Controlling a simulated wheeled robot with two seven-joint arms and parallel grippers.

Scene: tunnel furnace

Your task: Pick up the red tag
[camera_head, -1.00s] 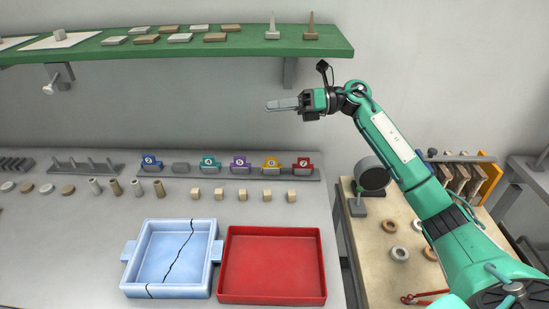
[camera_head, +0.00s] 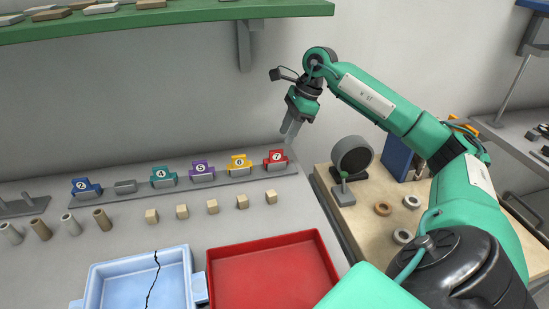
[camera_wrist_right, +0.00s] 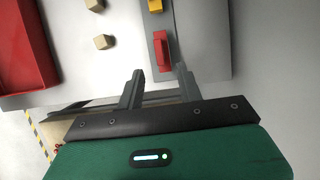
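The red tag (camera_head: 276,158), marked 7, stands upright in a grey holder at the right end of the tag rail (camera_head: 222,181). My right gripper (camera_head: 289,135) points down, above and slightly right of the red tag, in the head view. In the right wrist view the red tag (camera_wrist_right: 161,50) lies ahead of the fingers, between their lines and apart from them. The right gripper (camera_wrist_right: 158,76) is open and empty there. My left gripper is not in view.
A yellow tag (camera_head: 239,163) stands left of the red one, with purple, teal and blue tags further left. Wooden cubes (camera_head: 242,201) sit in front. A red tray (camera_head: 270,275) and a cracked blue tray (camera_head: 128,281) are nearer. A green shelf (camera_head: 160,20) hangs above.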

